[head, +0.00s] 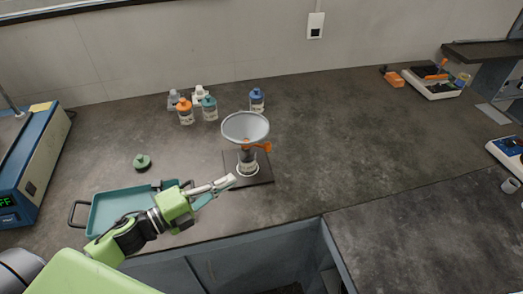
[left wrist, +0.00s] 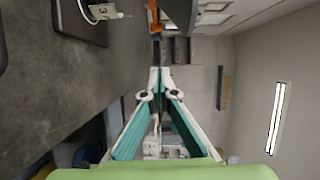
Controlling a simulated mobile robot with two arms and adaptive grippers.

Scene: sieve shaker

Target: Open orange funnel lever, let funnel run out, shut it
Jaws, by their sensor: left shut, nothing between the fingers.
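The grey funnel (head: 245,127) stands upright over a small container (head: 247,167) on a dark square base plate (head: 263,178). Its orange lever (head: 262,146) sticks out to the right below the cone. Some brownish material shows low inside the funnel. My left gripper (head: 232,180) is shut and empty, in front and to the left of the container, close to the plate. In the left wrist view its fingertips (left wrist: 160,72) meet, with the orange lever (left wrist: 154,14) beyond them at the top. My right gripper is not in view.
A teal tray (head: 95,222) with dark handles lies under my left arm. A green lid (head: 142,162) lies behind it. Several capped bottles, including a blue-capped one (head: 257,100), stand behind the funnel.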

